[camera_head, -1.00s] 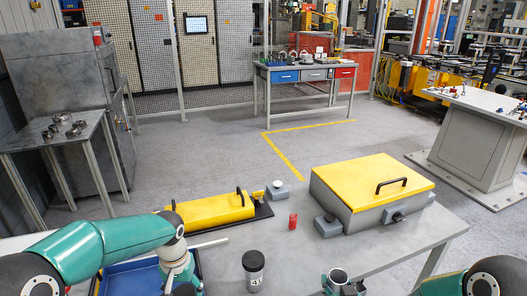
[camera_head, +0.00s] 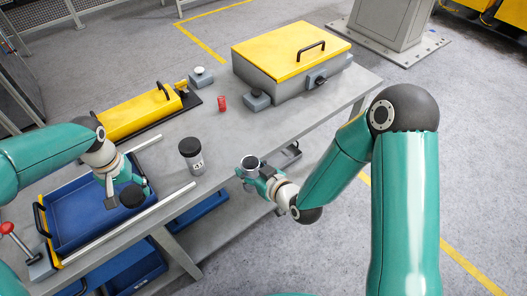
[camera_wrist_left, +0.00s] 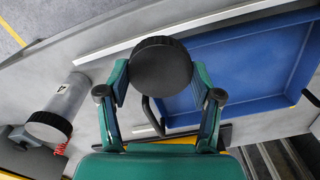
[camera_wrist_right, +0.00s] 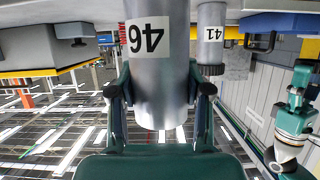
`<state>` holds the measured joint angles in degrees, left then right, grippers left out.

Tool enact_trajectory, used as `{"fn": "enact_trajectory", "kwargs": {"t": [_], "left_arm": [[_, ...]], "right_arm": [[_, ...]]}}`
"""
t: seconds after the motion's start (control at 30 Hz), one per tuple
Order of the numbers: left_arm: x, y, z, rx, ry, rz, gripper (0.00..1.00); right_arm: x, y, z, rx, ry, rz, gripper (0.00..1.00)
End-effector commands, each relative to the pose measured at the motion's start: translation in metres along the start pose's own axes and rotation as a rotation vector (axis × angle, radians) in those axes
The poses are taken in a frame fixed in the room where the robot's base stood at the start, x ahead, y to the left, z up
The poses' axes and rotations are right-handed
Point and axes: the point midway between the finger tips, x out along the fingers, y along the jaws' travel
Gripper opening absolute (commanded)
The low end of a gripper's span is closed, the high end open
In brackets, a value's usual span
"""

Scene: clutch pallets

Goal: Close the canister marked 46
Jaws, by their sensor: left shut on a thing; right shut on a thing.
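The silver canister marked 46 (camera_wrist_right: 152,70) is in my right gripper (camera_wrist_right: 160,92), which is shut around its side. In the head view this canister (camera_head: 251,163) shows an open round mouth facing up, near the table's front edge, with my right gripper (camera_head: 258,172) on it. My left gripper (camera_head: 127,188) is shut on a round black lid (camera_head: 132,196) above the blue tray. The lid also shows in the left wrist view (camera_wrist_left: 160,66) between the fingers. The lid is apart from the canister, to its left in the head view. Whether the canister touches the table is hidden.
A canister marked 41 (camera_head: 193,160) with a black lid stands between my grippers. The blue tray (camera_head: 62,238) lies left.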

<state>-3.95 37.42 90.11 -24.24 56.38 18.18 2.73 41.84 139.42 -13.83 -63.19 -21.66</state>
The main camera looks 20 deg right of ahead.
Motion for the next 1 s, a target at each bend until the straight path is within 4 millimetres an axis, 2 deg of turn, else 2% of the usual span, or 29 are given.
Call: {"fn": "enact_trajectory", "kwargs": {"t": [0.03, 0.2, 0.4, 0.83, 1.0], "left_arm": [[0.000, 0.000, 0.000, 0.000, 0.000, 0.000, 0.41], [0.000, 0.000, 0.000, 0.000, 0.000, 0.000, 0.41], [0.000, 0.000, 0.000, 0.000, 0.000, 0.000, 0.41], [0.000, 0.000, 0.000, 0.001, 0.000, 0.000, 0.41], [-0.004, 0.012, -0.001, 0.022, 0.001, 0.001, 0.41]], "right_arm": [[-0.002, -0.014, 0.002, -0.021, -0.001, -0.050, 0.00], [-0.007, -0.053, 0.008, -0.083, 0.001, -0.198, 0.00], [-0.010, -0.080, 0.012, -0.124, 0.001, -0.297, 0.00], [-0.011, -0.085, 0.014, -0.132, -0.001, -0.317, 0.00], [-0.011, -0.085, 0.014, -0.132, 0.000, -0.317, 0.00]]}}
